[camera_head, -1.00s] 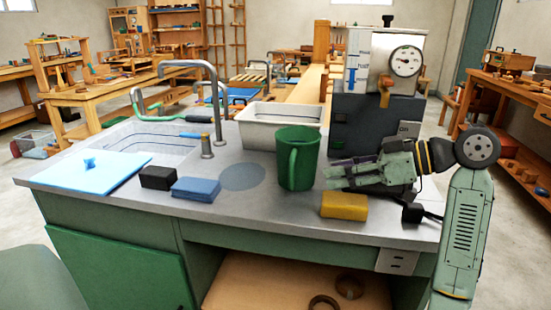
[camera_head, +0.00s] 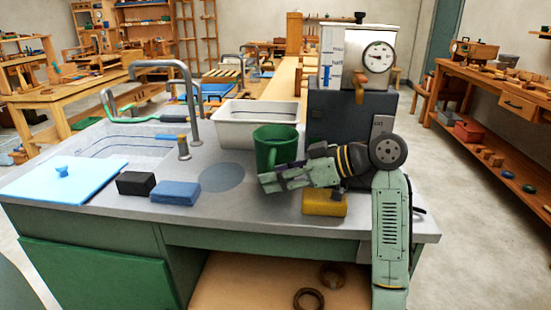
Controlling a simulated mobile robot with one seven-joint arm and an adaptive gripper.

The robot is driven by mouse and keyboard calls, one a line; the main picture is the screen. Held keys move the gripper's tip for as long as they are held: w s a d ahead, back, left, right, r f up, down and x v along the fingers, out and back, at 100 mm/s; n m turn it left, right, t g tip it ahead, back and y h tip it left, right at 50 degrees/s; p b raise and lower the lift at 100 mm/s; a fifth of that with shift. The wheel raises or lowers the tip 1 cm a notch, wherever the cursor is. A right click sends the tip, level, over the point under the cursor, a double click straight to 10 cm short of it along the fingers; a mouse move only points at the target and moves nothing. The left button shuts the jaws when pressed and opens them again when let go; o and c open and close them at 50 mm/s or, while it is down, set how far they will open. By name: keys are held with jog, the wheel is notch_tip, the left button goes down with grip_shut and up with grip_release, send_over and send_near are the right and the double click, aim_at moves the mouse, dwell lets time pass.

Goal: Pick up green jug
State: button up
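The green jug (camera_head: 276,140) stands upright on the grey worktop, left of the dark box with the dial unit. Its handle is on the side facing me. My gripper (camera_head: 264,182) reaches in from the right, and its fingers cross in front of the jug's lower part, hiding its base and the lower end of the handle. I cannot tell whether the fingers touch the jug, or how far apart they are.
A yellow sponge (camera_head: 325,204) lies just below my wrist. A blue sponge (camera_head: 175,193) and a black block (camera_head: 136,183) lie left. A white basin (camera_head: 240,127) stands behind the jug, and a dial unit (camera_head: 370,55) behind my arm. The worktop's round blue patch (camera_head: 222,177) is clear.

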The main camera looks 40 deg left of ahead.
jog(key=shift+x, duration=0.85)
grip_shut()
jog(key=shift+r, duration=0.1)
